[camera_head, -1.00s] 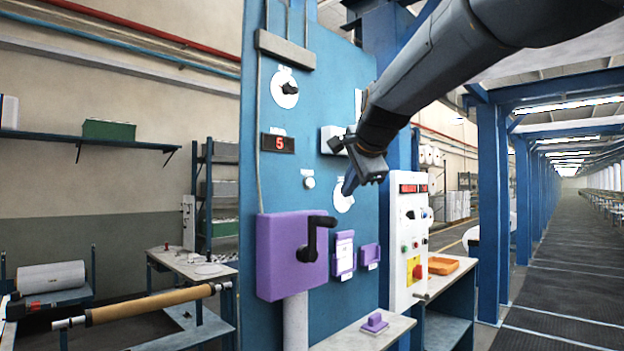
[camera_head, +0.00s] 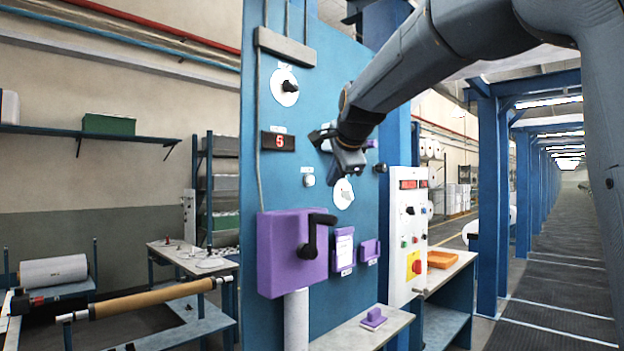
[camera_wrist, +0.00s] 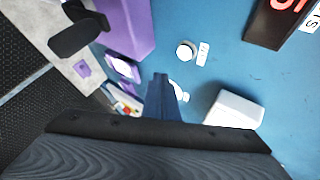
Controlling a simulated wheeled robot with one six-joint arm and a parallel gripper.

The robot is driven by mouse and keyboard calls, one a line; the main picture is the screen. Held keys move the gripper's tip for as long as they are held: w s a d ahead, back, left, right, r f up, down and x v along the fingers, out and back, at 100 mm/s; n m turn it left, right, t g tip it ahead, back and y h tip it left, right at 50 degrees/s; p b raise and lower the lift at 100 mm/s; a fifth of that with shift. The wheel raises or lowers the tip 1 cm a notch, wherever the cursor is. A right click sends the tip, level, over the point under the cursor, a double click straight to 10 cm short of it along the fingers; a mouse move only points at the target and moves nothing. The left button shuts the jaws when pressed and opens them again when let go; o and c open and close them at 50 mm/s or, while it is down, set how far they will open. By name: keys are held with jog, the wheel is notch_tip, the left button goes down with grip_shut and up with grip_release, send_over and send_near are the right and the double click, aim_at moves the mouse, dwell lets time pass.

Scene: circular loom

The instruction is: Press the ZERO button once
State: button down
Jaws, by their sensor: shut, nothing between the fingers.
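A small round white button (camera_head: 308,180) with a small label sits on the blue panel (camera_head: 290,125), below a red-digit display (camera_head: 277,142). The label is too small to read, so I cannot tell for sure that it is the ZERO button. In the wrist view the button (camera_wrist: 184,51) and its label lie ahead of and slightly right of the fingertips. My gripper (camera_head: 338,180) is in front of the panel, right of the button and apart from it. Its fingers (camera_wrist: 160,85) are shut and empty. It covers part of a white dial (camera_head: 344,194).
A purple box (camera_head: 290,262) with a black crank handle (camera_head: 310,240) juts from the panel below the button. A white box (camera_wrist: 235,108) stands out from the panel close to my gripper. A control cabinet (camera_head: 403,235) with a red button stands at right.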

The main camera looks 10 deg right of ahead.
jog(key=shift+w+a+p, duration=0.3)
jog(key=shift+w+a, duration=0.3)
jog(key=shift+w, duration=0.15)
jog(key=shift+w+a+p, duration=0.3)
jog(key=shift+w+a, duration=0.25)
jog(key=shift+w, duration=0.2)
jog(key=shift+w+a, duration=0.1)
jog(key=shift+w, duration=0.05)
dwell(0.9)
jog(key=shift+w+a, duration=0.1)
jog(key=shift+w, duration=0.1)
jog(key=shift+w+a+p, duration=0.3)
jog(key=shift+w, duration=0.05)
dwell(0.9)
jog(key=shift+s+d, duration=0.1)
dwell(0.3)
jog(key=shift+s+d+b, duration=0.3)
jog(key=shift+s+d, duration=0.1)
jog(key=shift+s, duration=0.2)
jog(key=shift+s+d+b, duration=0.35)
jog(key=shift+s+d, duration=0.4)
jog(key=shift+s, duration=0.3)
jog(key=shift+s+d+b, duration=0.3)
jog(key=shift+s+d, duration=0.45)
jog(key=shift+s, duration=0.25)
